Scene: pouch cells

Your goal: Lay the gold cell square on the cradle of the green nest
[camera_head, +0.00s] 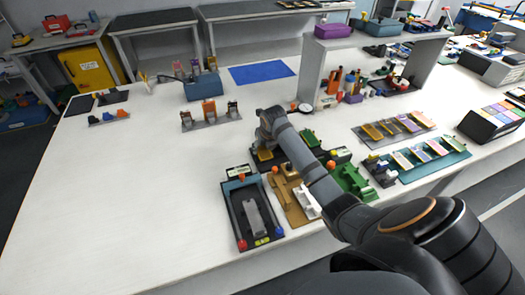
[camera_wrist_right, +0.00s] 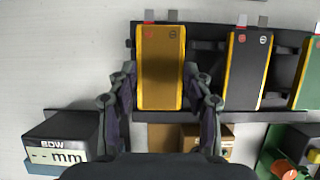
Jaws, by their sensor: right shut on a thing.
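The gold cell (camera_wrist_right: 160,65) has yellow edges and two tabs at its top end. It lies at the left end of a dark rack (camera_wrist_right: 208,70). My right gripper (camera_wrist_right: 163,98) straddles the gold cell in the right wrist view, shut on it with one finger at each long side. In the head view the right gripper (camera_head: 265,148) is largely hidden by its own arm over the rack. The green nest (camera_head: 352,180), with an orange knob, stands nearer and to the right of the gripper. Part of it shows in the wrist view (camera_wrist_right: 276,158). My left gripper is not in view.
A black cell (camera_wrist_right: 249,65) and a green cell (camera_wrist_right: 309,75) lie to the right in the rack. A tan fixture (camera_head: 288,200) and a blue-rimmed black tray (camera_head: 240,224) stand left of the green nest. A display box (camera_wrist_right: 62,143) is close by.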

